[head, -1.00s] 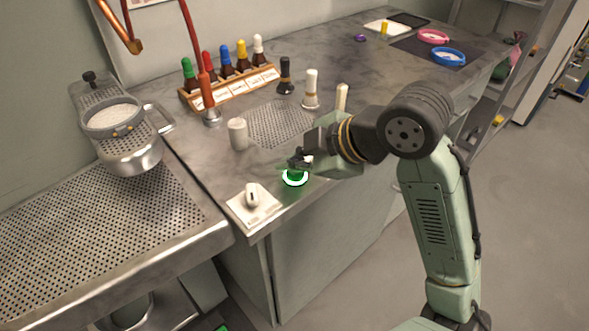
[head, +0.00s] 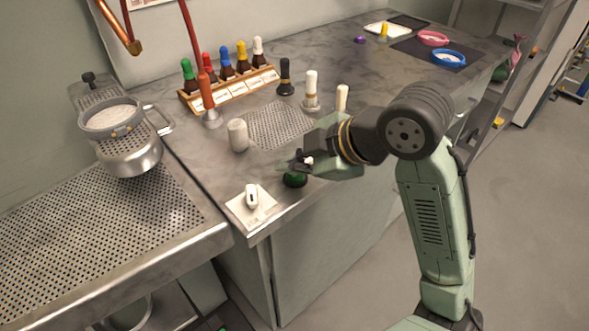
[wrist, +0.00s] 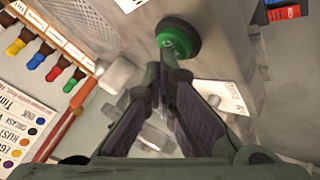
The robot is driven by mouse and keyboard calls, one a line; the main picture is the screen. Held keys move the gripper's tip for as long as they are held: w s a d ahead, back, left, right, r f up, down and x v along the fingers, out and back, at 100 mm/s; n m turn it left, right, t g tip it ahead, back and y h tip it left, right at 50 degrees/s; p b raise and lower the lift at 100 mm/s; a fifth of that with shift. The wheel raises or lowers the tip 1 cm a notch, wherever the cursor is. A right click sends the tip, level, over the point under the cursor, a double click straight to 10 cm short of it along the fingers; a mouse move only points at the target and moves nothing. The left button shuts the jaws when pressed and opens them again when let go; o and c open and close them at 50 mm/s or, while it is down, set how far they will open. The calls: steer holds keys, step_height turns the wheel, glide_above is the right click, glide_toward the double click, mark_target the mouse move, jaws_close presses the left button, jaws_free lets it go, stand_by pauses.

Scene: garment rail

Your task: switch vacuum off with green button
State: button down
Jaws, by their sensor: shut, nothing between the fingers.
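The green button (head: 295,180) sits near the front edge of the counter, and its ring is dark. It also shows in the wrist view (wrist: 178,37), just beyond my fingertips. My gripper (head: 300,162) is shut and empty, with its tips right at the top of the button. In the wrist view my gripper's fingertips (wrist: 168,72) meet just short of the button's face. I cannot tell whether they touch it.
A white plate with a switch knob (head: 251,197) lies left of the button. A perforated plate (head: 280,124), a white cylinder (head: 237,134) and a rack of dropper bottles (head: 228,88) stand behind. A perforated metal bench (head: 90,235) is at the left.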

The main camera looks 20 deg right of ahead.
mark_target(294, 178)
step_height(294, 178, up, 6)
steer(key=p, duration=0.5)
steer(key=shift+r, duration=0.1)
stand_by(0.6)
